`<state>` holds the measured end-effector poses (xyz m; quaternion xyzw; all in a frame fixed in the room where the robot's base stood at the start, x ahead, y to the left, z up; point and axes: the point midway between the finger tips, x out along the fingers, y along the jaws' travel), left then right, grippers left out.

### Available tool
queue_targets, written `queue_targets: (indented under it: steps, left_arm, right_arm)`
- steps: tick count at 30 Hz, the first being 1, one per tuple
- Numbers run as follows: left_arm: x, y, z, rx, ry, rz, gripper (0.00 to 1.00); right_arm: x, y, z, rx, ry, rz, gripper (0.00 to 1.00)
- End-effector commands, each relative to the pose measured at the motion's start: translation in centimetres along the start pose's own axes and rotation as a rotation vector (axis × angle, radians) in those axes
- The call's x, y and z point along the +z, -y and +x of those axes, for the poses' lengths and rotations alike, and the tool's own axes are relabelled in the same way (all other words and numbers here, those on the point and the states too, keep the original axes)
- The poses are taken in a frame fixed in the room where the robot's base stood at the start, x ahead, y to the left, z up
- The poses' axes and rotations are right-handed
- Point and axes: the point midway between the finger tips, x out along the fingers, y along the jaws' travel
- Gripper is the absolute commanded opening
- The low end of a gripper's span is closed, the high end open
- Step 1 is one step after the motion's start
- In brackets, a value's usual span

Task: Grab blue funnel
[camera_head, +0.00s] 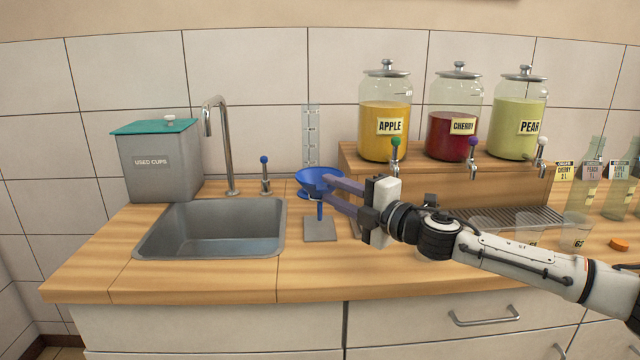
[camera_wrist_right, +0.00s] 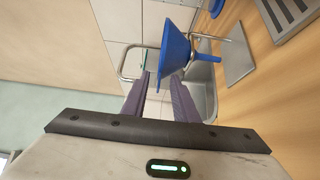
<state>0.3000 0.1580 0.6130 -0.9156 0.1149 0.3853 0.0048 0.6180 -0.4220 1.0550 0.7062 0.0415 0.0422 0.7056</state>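The blue funnel (camera_head: 318,181) sits upright on a small stand with a grey base plate (camera_head: 320,231), just right of the sink. In the right wrist view the funnel (camera_wrist_right: 174,54) is just beyond the fingertips, its wide mouth to the left. My right gripper (camera_head: 325,187) reaches in from the right with its two purple-grey fingers apart. The fingertips are at the funnel, one near its rim and one lower; contact cannot be told. The right wrist view shows the spread fingers (camera_wrist_right: 160,76) with nothing clamped. My left gripper is not in view.
The steel sink (camera_head: 212,232) with its faucet (camera_head: 226,150) lies left of the funnel. A grey used-cups bin (camera_head: 160,165) stands behind. The wooden dispenser stand (camera_head: 440,186) with several juice jars is at right. Cups and bottles stand farther right. The counter front is clear.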

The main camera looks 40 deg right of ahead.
Motion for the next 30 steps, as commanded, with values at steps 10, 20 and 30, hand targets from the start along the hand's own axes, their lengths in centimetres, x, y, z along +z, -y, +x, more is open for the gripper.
queue_targets:
  steps: [10, 20, 30]
  left_arm:
    - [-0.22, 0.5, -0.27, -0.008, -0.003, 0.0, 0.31]
    - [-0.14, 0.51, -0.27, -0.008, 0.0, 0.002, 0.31]
    - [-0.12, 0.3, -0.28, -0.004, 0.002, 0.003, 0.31]
  right_arm:
    - [-0.13, 0.06, 0.93, -0.001, -0.002, -0.002, 0.26]
    - [-0.13, 0.03, 0.91, -0.001, -0.002, -0.002, 0.0]
    - [-0.09, -0.02, 0.9, 0.0, -0.001, -0.002, 0.0]
